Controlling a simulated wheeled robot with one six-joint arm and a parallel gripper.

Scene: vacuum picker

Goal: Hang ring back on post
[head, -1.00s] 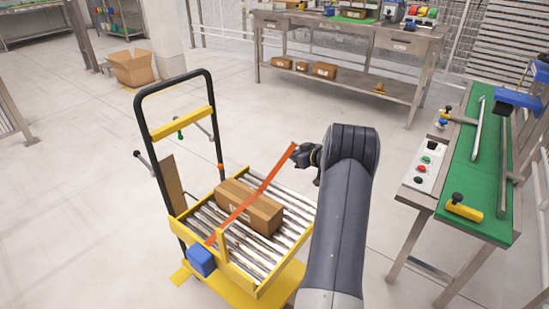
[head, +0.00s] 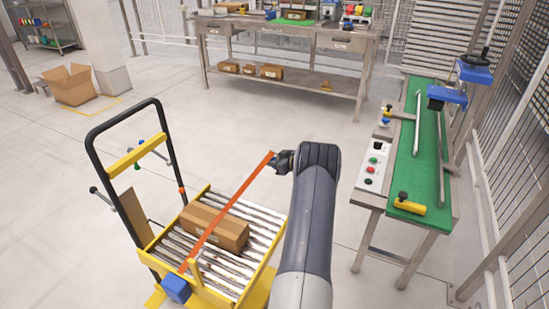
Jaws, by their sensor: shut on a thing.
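My gripper (head: 284,162) is at the end of my arm, in the middle of the head view, above and right of the cart's far corner. It is shut on the upper end of an orange strap (head: 232,210). The strap runs taut and slanting down across a cardboard box (head: 214,226) to a blue housing (head: 176,288) at the cart's near corner. A ring cannot be made out; the strap's end is partly hidden at my fingers. A short yellow post (head: 195,273) stands at the cart's near edge, beside the strap.
The yellow cart (head: 152,243) has a roller deck and a black handle frame (head: 92,149) with side rods. A steel table with a green top (head: 417,170) stands at the right. A workbench (head: 285,28) is at the back. The floor between is clear.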

